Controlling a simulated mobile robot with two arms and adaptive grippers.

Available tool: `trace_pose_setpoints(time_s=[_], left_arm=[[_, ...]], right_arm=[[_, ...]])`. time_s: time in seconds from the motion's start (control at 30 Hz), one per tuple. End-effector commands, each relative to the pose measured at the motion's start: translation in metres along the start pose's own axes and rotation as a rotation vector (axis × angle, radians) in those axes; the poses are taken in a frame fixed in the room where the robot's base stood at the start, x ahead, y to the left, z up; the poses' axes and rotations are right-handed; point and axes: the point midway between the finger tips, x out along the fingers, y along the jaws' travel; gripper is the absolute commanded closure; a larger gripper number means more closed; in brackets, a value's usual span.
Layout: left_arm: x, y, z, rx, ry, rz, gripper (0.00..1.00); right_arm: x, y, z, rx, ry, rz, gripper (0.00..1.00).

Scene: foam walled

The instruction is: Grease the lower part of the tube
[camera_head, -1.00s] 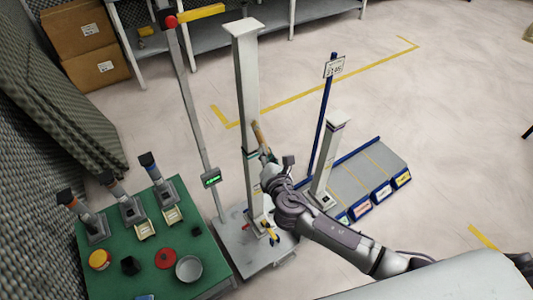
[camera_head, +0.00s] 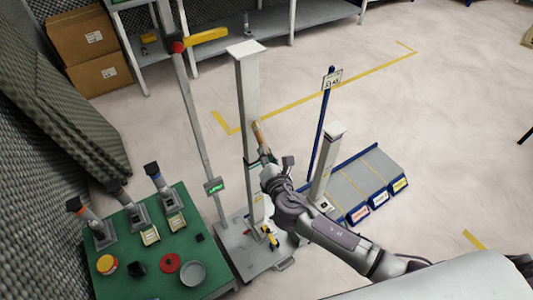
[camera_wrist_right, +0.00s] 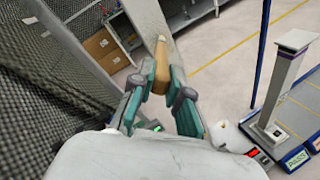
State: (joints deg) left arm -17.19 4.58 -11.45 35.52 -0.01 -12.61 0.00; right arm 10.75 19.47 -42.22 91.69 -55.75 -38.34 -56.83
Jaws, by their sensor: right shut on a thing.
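The tube (camera_head: 249,100) is a tall white square column standing upright on a grey base plate (camera_head: 245,268). It also shows in the right wrist view (camera_wrist_right: 147,18), behind the brush. My right gripper (camera_head: 265,160) is beside the tube, around its middle height. In the right wrist view its teal fingers (camera_wrist_right: 163,82) are shut on a tan wooden brush (camera_wrist_right: 161,65). The brush also shows in the head view (camera_head: 259,135), its upper end close against the tube's side. I cannot tell whether it touches. My left gripper is not in view.
A green table (camera_head: 205,240) at left holds several tools, a metal bowl (camera_head: 192,273) and a red disc (camera_head: 169,263). A thin post with a green display (camera_head: 214,186) stands left of the tube. A shorter white column (camera_head: 327,165) and blue-edged bins (camera_head: 378,195) stand right.

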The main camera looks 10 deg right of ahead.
Motion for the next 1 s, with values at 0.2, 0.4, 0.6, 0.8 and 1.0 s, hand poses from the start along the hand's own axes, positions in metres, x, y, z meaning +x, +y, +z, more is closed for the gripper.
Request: trace_pose_setpoints(time_s=[0.2, 0.4, 0.6, 0.8, 1.0], left_arm=[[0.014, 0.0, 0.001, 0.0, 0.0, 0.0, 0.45], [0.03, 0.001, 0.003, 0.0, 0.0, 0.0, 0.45], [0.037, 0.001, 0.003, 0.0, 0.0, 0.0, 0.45], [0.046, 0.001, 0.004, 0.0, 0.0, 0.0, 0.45], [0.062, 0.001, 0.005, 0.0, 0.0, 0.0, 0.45]], right_arm=[[0.003, -0.01, -0.011, 0.0, 0.0, 0.0, 1.0], [0.006, -0.022, -0.025, 0.001, 0.0, 0.001, 1.0], [0.007, -0.027, -0.031, 0.001, 0.0, 0.001, 1.0], [0.009, -0.034, -0.039, 0.0, 0.0, 0.001, 1.0], [0.012, -0.046, -0.053, 0.001, 0.0, 0.0, 1.0]])
